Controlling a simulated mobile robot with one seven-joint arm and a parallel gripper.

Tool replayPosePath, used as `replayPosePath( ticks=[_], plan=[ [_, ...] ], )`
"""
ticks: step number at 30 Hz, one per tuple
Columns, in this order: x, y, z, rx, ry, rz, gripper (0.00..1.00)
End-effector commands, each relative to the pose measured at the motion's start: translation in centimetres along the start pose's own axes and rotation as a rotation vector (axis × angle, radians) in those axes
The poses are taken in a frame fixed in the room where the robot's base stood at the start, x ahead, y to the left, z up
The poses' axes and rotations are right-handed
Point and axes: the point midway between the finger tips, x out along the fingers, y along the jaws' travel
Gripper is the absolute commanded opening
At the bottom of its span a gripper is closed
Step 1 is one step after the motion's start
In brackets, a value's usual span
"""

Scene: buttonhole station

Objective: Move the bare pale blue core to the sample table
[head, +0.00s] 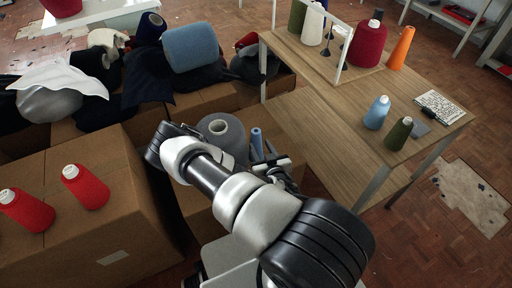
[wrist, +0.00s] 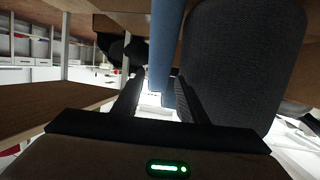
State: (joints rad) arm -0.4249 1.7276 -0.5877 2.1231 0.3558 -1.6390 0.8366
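The bare pale blue core (head: 257,142) is a slim tube standing beside a large dark grey cone (head: 224,133). In the wrist view the core (wrist: 164,45) runs down from the top edge toward the gap between my fingers. My gripper (head: 283,165) is at the core, partly hidden by my arm in the head view. In the wrist view its fingers (wrist: 158,90) are apart, with a gap on each side of the core; I see no contact. A wooden table (head: 310,125), which looks like the sample table, stands to the right.
The table carries a light blue cone (head: 377,113), an olive cone (head: 398,134) and a written card (head: 441,107). Cartons with two red cones (head: 85,187) stand left. The table's middle is clear.

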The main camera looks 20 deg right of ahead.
Motion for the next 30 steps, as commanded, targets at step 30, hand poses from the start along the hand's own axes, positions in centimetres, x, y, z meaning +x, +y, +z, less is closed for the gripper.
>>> replayPosePath(
  ticks=[30],
  plan=[
    [5.2, 0.2, 0.2, 0.001, 0.0, 0.001, 0.0]
  ],
)
